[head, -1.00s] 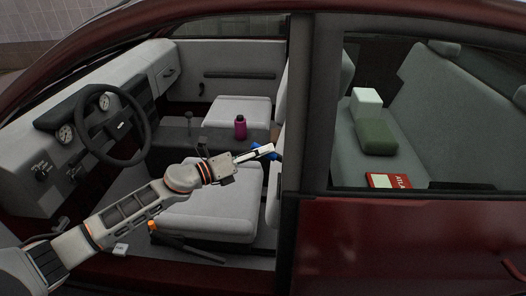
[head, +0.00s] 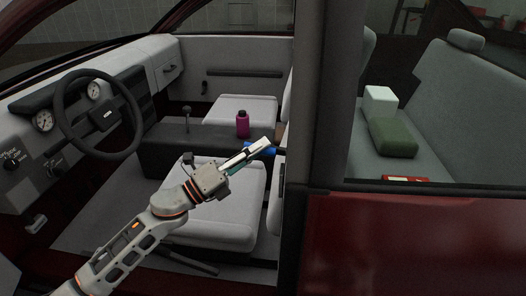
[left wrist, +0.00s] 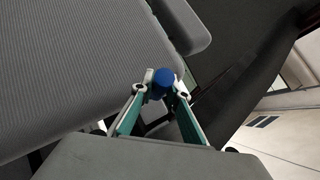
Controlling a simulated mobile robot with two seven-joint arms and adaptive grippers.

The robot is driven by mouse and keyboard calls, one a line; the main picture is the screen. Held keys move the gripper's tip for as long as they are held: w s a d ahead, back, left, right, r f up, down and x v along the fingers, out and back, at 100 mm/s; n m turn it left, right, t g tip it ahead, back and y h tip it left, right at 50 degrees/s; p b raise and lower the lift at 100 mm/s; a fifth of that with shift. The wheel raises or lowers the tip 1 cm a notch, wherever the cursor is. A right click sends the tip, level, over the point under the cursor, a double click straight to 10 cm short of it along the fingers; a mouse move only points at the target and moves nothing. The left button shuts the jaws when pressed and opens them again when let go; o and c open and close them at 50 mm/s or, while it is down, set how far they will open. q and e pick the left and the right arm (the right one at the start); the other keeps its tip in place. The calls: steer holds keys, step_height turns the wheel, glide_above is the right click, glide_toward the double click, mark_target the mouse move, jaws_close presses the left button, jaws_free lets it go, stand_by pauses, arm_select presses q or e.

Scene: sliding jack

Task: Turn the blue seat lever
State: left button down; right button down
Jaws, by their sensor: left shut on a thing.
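The blue seat lever (head: 258,149) sticks out by the side of the backrest of the grey front seat (head: 218,213). My left gripper (head: 263,147) is at the lever with its fingers closed around it. In the left wrist view the lever's round blue end (left wrist: 162,79) sits between the two fingertips (left wrist: 162,92). The fingers partly hide the lever in the head view, and its base is hard to see. My right gripper is in neither view.
The steering wheel (head: 101,114) and dashboard are at the left. A purple bottle (head: 242,125) stands beyond the front seat. A green cushion (head: 386,140) and white box (head: 380,102) lie on the rear seat.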

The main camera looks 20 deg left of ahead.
arm_select(q)
steer(key=shift+f+n+t+b, duration=0.4)
steer(key=shift+f+n+b, duration=0.1)
steer(key=shift+f+b, duration=0.4)
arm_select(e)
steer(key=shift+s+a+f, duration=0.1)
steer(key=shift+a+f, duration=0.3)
arm_select(q)
steer(key=shift+r, duration=0.25)
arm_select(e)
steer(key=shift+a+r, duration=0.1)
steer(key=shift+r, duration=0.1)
arm_select(q)
steer(key=c, duration=1.9)
jaws_free()
steer(key=shift+s, duration=0.1)
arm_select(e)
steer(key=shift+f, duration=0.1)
arm_select(q)
steer(key=v, duration=1.2)
steer(key=shift+f, duration=0.15)
